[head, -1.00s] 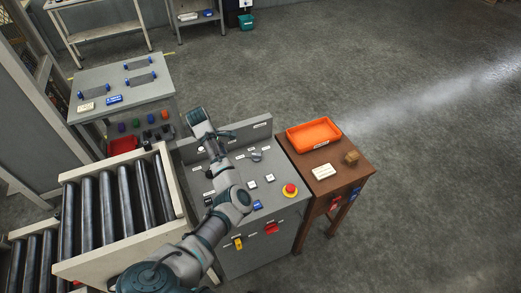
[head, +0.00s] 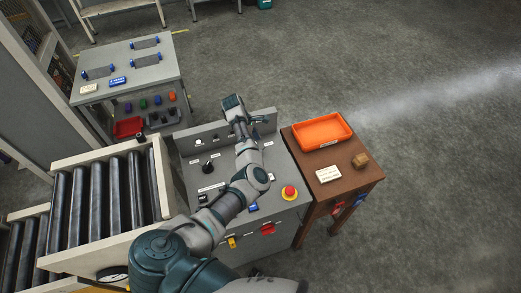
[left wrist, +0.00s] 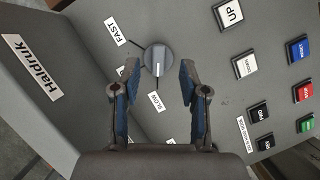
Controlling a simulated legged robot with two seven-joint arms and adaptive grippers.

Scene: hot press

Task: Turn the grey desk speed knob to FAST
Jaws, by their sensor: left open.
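The grey speed knob (left wrist: 157,58) is on the grey desk panel in the left wrist view. Its light pointer mark faces the SLOW label (left wrist: 155,102); the FAST label (left wrist: 116,30) is up and to the left of it. My left gripper (left wrist: 157,70) is open, with one finger on each side of the knob's lower part. Gaps show between fingers and knob; I cannot tell how high they are above the panel. In the head view my left gripper (head: 256,122) is over the back of the desk (head: 285,217), and my arm hides the knob. My right gripper is out of view.
A black knob (head: 208,167) and a red emergency button (head: 289,193) are on the desk. UP (left wrist: 230,13) and other push buttons lie right of the grey knob. A raised back panel (left wrist: 50,65) stands close by. An orange tray (head: 322,131) is on the wooden table.

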